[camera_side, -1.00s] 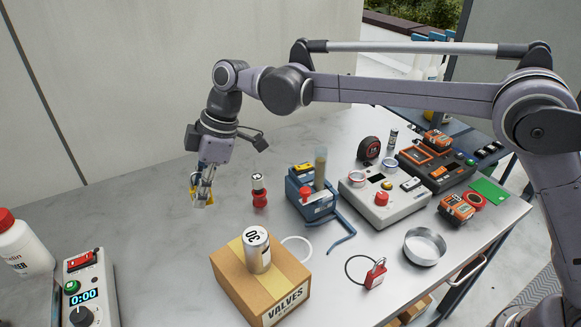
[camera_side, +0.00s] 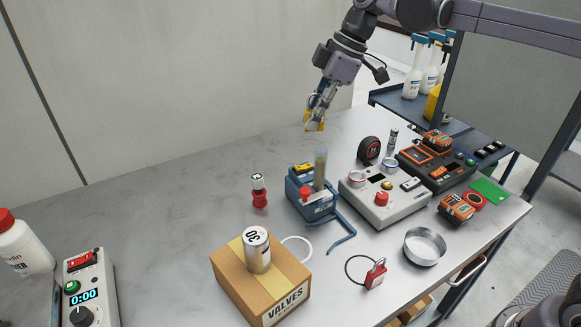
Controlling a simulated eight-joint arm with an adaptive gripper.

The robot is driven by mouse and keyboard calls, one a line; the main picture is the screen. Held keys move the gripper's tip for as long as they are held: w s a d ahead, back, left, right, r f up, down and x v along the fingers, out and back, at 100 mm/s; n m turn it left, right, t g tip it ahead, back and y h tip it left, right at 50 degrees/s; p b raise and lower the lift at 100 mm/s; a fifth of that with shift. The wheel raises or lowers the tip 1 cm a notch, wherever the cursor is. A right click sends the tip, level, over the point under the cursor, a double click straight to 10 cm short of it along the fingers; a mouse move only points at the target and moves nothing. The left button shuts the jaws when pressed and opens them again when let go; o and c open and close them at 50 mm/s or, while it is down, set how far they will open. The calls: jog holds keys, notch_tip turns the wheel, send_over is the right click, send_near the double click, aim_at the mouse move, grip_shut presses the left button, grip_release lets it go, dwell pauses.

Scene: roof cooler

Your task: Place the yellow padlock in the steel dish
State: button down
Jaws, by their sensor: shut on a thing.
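My gripper (camera_side: 317,112) is at the upper middle of the side view, raised above the far part of the table. It is shut on the yellow padlock (camera_side: 310,122), which is partly hidden by the fingers. The steel dish (camera_side: 424,248) is a round, shallow, open bowl near the right front edge of the table. It looks empty. My gripper is well behind and to the left of the dish, apart from it.
A red padlock (camera_side: 375,274) with a cable lies left of the dish. A grey control box (camera_side: 385,204), a blue device (camera_side: 310,200), a tape measure (camera_side: 369,150) and a battery pack (camera_side: 457,208) stand behind the dish. A cardboard box (camera_side: 258,285) carries a can (camera_side: 256,250).

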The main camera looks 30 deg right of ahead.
jog(key=s+d+f+m+t+h, duration=0.2)
jog(key=s+d+m, duration=0.4)
jog(key=s+d, duration=1.65)
jog(key=s+d+f+m, duration=0.2)
jog(key=s+f, duration=0.2)
jog(key=s, duration=0.4)
send_over(415, 247)
jog(key=s, duration=0.2)
jog(key=f, duration=1.1)
jog(key=shift+w+d+f, duration=0.25)
jog(key=shift+d+f, duration=0.1)
jog(key=shift+f, duration=2.1)
jog(key=shift+f, duration=0.1)
